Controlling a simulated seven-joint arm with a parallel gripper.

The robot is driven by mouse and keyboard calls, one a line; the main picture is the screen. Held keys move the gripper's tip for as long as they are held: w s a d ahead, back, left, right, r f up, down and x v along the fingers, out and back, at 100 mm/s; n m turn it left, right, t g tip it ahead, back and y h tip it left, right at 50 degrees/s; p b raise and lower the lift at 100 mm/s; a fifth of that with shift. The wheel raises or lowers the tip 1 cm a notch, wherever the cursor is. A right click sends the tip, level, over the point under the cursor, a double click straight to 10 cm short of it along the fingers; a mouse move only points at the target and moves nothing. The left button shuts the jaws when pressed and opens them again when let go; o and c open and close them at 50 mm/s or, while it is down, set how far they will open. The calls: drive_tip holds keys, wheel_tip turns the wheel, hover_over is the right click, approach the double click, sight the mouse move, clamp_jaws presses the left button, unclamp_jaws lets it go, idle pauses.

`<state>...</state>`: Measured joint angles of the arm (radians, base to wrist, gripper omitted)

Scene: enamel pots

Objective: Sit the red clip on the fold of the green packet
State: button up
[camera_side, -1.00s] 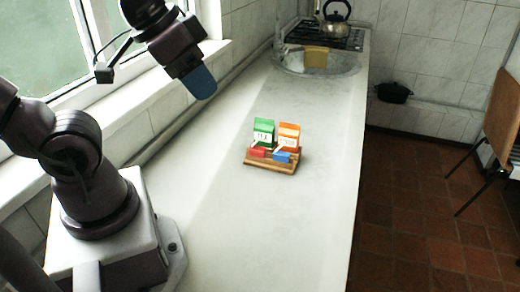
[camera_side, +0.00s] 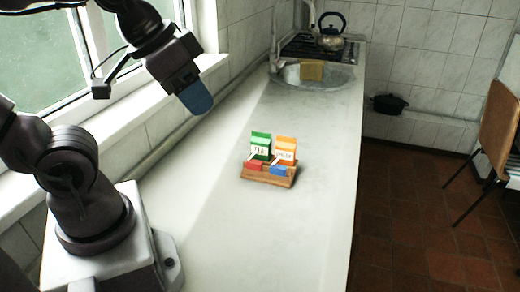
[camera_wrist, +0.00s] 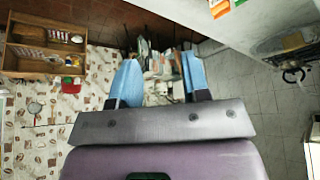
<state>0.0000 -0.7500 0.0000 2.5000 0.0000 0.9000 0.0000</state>
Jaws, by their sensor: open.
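In the side view the green packet (camera_side: 260,142) stands upright at the back left of a small wooden stand (camera_side: 266,177) on the counter. An orange packet (camera_side: 286,149) stands to its right. The red clip (camera_side: 253,163) sits in front of the green packet, and a blue clip (camera_side: 279,170) sits to its right. My gripper (camera_side: 197,98) is up and to the left, well apart from the stand. In the wrist view its two blue fingers (camera_wrist: 158,82) are apart with nothing held. Small orange and green pieces show at the top edge there, too cropped to tell.
A sink (camera_side: 315,76) with a sponge-like block (camera_side: 312,70) and a kettle (camera_side: 331,30) on a hob are at the far end. The window wall runs along the left. The white counter (camera_side: 255,235) around the stand is clear, with its open edge at right.

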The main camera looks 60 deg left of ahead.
drive_tip(key=shift+o, duration=0.8)
